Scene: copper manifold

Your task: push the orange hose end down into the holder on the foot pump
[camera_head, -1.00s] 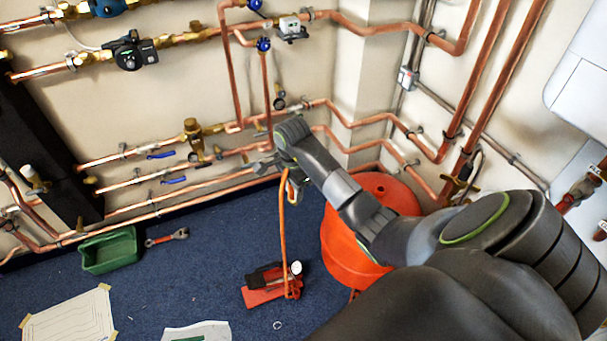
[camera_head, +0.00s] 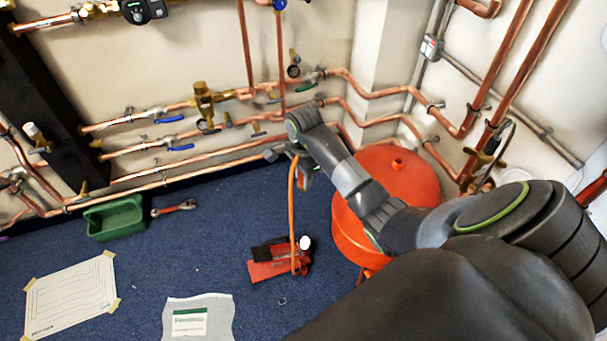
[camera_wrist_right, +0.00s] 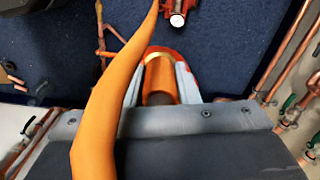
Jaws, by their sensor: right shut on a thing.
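My right gripper (camera_head: 281,152) is shut on the end of the orange hose (camera_head: 291,205), held up in the air near the wall pipes. In the right wrist view, the gripper (camera_wrist_right: 163,60) has its fingers on both sides of the orange hose end (camera_wrist_right: 160,76), and the hose curves past on the left. The hose hangs down to the red foot pump (camera_head: 267,270), which sits on the blue floor below the gripper. A part of the pump shows at the top of the right wrist view (camera_wrist_right: 178,8). The pump's holder is too small to make out. My left gripper is out of view.
An orange-red tank (camera_head: 385,195) stands right of the pump, partly behind my right arm. A green tray (camera_head: 116,218) and a red wrench (camera_head: 174,207) lie at left. A paper drawing (camera_head: 70,298) and a clear bag (camera_head: 198,318) lie in front. Copper pipes line the walls.

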